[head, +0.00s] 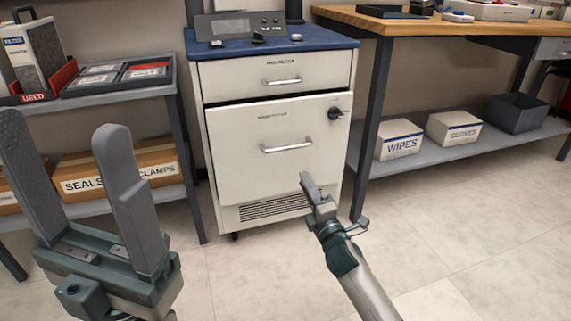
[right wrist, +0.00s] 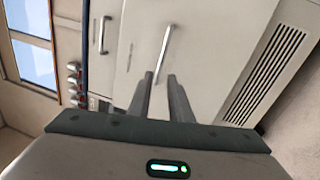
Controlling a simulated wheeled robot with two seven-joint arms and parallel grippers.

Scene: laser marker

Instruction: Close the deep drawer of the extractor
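The extractor (head: 352,45) is a white cabinet with a blue top. Its deep drawer (head: 235,170) is the lower, taller front with a bar handle (head: 287,146) and a black knob (head: 336,113). The drawer front stands a little proud, with a dark gap along its top edge. My right gripper (head: 307,180) is in front of the drawer's lower right part. In the right wrist view its fingers (right wrist: 160,85) are parallel with a gap, empty, pointing at the drawer front near the handle (right wrist: 164,45); contact cannot be told. My left gripper (head: 62,135) is open and empty at the left.
The shallow upper drawer (head: 235,80) looks shut. A shelf unit with a tray (head: 118,77) and cardboard boxes (head: 85,185) stands left. A wooden-topped bench (head: 350,17) with white boxes (head: 398,140) below stands right. The floor (head: 440,225) in front is clear.

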